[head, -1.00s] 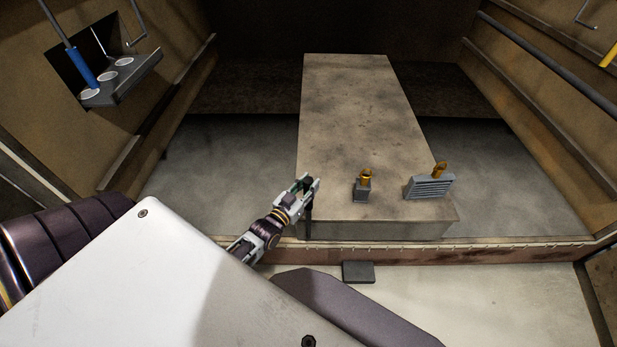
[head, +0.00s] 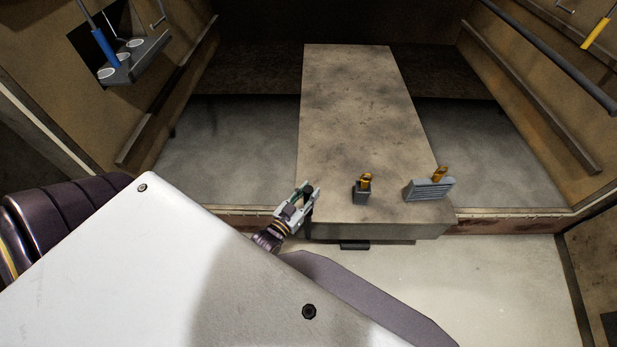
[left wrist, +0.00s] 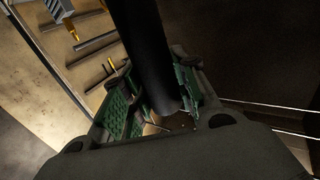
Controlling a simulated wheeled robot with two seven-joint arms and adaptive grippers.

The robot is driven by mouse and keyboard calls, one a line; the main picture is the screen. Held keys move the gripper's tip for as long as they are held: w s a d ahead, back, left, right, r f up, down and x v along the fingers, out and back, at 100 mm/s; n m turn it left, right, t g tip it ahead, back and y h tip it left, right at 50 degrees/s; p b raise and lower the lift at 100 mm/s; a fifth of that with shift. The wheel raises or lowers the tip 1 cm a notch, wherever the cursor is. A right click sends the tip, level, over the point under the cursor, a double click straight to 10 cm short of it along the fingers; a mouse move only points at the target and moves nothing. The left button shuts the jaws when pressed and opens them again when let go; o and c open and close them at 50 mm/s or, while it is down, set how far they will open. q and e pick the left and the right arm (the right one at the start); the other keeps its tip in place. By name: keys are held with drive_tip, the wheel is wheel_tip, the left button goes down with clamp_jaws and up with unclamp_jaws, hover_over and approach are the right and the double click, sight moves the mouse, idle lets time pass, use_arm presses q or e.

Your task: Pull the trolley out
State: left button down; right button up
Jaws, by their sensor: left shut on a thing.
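The trolley (head: 360,110) is a long, flat, stained grey-brown slab reaching back into the dark oven chamber. Its front end extends past the oven sill (head: 500,222). My left gripper (head: 311,189) is at the trolley's front left corner, shut on a dark upright bar (head: 308,214). In the left wrist view the bar (left wrist: 145,45) is a thick black cylinder between the green-padded fingers. Two small grey pieces with orange-brown tops, a block (head: 361,193) and a ribbed one (head: 430,189), stand near the trolley's front edge. My right gripper is not in view.
Rails run along both oven walls. A shelf with a blue-handled tool (head: 104,47) is at upper left, and a yellow-handled tool (head: 597,32) hangs at upper right. A dark block (head: 354,245) lies on the floor, partly under the trolley's front. The pale floor right of it is clear.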

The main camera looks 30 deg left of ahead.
use_arm(q)
drive_tip(key=shift+s+d+f, duration=0.1)
drive_tip(key=shift+s+d, duration=0.4)
drive_tip(key=shift+s, duration=0.25)
drive_tip(key=c, duration=1.1)
unclamp_jaws()
drive_tip(key=s, duration=1.2)
drive_tip(key=shift+a, duration=0.3)
